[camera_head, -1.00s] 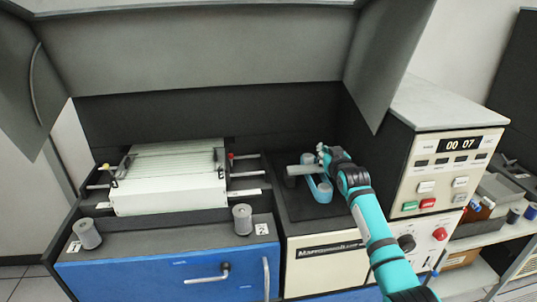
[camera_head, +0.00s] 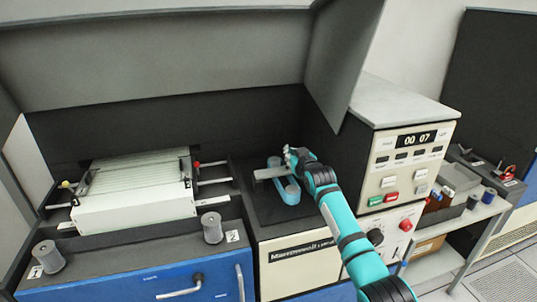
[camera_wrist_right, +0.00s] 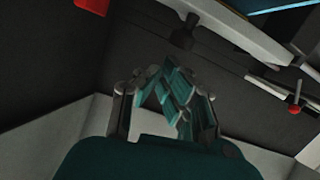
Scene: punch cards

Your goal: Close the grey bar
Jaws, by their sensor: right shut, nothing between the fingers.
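The grey bar (camera_head: 269,172) is a short, thick piece in the head view. It lies roughly level across the dark bed of the middle machine, by a light-blue rounded part (camera_head: 288,194). My right gripper (camera_head: 289,153) is at the bar's right end, just behind and above it. Whether it touches the bar is not clear, and my forearm covers some of that area. In the right wrist view the fingers (camera_wrist_right: 170,78) are together and empty. The bar cannot be told apart with certainty there. My left gripper is not in view.
A raised grey cover (camera_head: 170,55) hangs over the machine, with a side panel (camera_head: 343,65). A control cabinet (camera_head: 408,165) stands close on the right. A white card stack (camera_head: 135,200) lies left, beside a red-tipped lever (camera_head: 197,164). Grey cylinders (camera_head: 212,228) stand in front.

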